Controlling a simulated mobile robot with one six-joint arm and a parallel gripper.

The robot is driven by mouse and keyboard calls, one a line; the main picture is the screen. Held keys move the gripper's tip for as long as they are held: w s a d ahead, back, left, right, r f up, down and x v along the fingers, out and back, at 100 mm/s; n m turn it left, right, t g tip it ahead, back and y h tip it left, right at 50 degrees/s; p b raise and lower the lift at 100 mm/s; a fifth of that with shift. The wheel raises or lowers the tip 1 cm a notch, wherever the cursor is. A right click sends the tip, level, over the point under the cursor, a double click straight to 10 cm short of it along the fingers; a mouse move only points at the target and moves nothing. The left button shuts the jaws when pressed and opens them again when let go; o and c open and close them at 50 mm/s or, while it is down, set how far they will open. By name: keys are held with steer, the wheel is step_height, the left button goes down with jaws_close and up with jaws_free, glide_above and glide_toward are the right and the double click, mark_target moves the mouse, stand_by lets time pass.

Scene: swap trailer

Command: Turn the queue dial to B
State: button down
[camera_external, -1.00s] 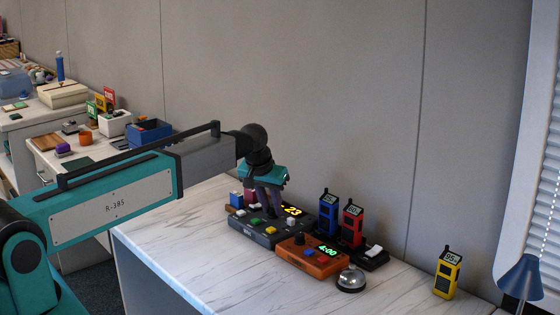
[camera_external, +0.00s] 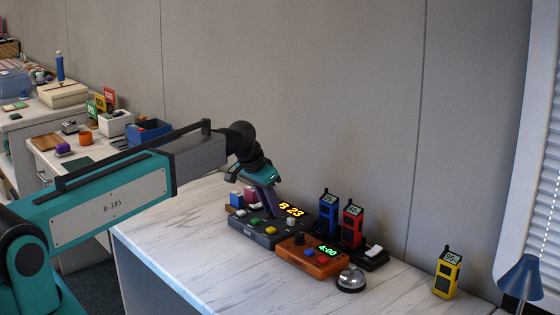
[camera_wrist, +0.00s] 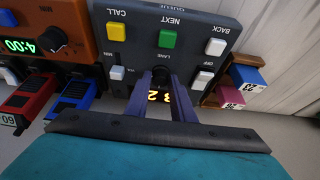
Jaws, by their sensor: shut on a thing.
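The dark grey queue box (camera_external: 250,230) stands on the marble counter. In the wrist view its panel (camera_wrist: 138,50) has a yellow CALL button (camera_wrist: 117,31), a green NEXT button (camera_wrist: 168,39) and a white BACK button (camera_wrist: 216,46). The dark dial (camera_wrist: 162,72), under the word LANE, sits between my fingertips. The lit display (camera_external: 291,209) reads "B 23" in the external view and is partly hidden by my fingers in the wrist view. My gripper (camera_external: 273,209) is shut on the dial, with the wrist tilted.
An orange timer box (camera_external: 312,262) showing 4:00 stands beside the queue box, with a silver bell (camera_external: 351,280) near it. Blue (camera_external: 328,214) and red (camera_external: 352,222) handsets stand behind. Pink and blue blocks (camera_external: 248,195) stand to the left. The front counter is clear.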

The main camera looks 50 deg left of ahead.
steer(key=c, duration=1.5)
jaws_free()
steer(key=shift+c, duration=0.2)
steer(key=shift+r, duration=0.1)
steer(key=b+v, duration=0.2)
steer(key=v, duration=1.1)
steer(key=shift+r, duration=0.3)
steer(key=shift+s, duration=0.1)
